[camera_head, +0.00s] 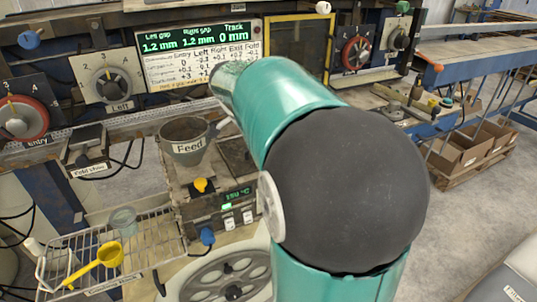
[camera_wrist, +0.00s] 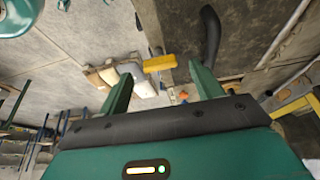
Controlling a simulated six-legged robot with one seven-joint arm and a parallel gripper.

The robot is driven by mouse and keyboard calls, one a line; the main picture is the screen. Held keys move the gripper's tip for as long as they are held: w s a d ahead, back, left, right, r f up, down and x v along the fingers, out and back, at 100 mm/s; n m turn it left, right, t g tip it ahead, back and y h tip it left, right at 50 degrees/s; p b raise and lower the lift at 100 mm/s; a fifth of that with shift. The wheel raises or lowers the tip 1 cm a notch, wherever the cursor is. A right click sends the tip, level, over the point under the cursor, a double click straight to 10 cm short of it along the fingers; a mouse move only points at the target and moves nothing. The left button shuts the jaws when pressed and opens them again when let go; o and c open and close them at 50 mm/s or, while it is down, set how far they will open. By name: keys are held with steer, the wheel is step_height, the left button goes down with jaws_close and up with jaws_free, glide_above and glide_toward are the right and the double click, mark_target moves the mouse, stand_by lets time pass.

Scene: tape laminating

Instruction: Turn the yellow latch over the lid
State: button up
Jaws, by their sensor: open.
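In the wrist view a short yellow bar (camera_wrist: 160,62), which looks like the latch, shows beyond and between my fingertips, at the edge of a dark grey panel (camera_wrist: 240,45). I cannot tell for sure whether this panel is the lid. My gripper (camera_wrist: 160,76) is open, its two green fingers apart with nothing held between them. The gap in depth to the yellow bar is unclear. In the head view my teal arm covers the middle right, and my gripper is hidden there. No latch can be made out for certain in that view.
In the head view, a Feed cup (camera_head: 187,140) stands on a machine with a yellow knob (camera_head: 201,185). A wire rack (camera_head: 165,248) holds a yellow scoop (camera_head: 108,256). Dials flank the display (camera_head: 202,55). A black curved bar (camera_wrist: 210,35) lies near my right finger in the wrist view.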

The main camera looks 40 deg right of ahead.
steer(key=v, duration=1.1)
steer(key=shift+r, duration=0.35)
steer(key=shift+a, duration=0.1)
steer(key=s+a+f+n+t+y, duration=0.1)
steer(key=s+a+f+n+t, duration=0.1)
steer(key=s+a+f+n, duration=0.2)
steer(key=s+a+f+n+t+y, duration=0.2)
steer(key=s+a+f+n, duration=0.2)
steer(key=a+n, duration=0.6)
steer(key=s+a+f+n+t+y, duration=0.1)
steer(key=s+a+f+n+t, duration=0.2)
steer(key=s+a+f+n, duration=0.2)
steer(key=shift+a+n, duration=1)
steer(key=shift+n, duration=0.2)
steer(key=shift+f, duration=0.1)
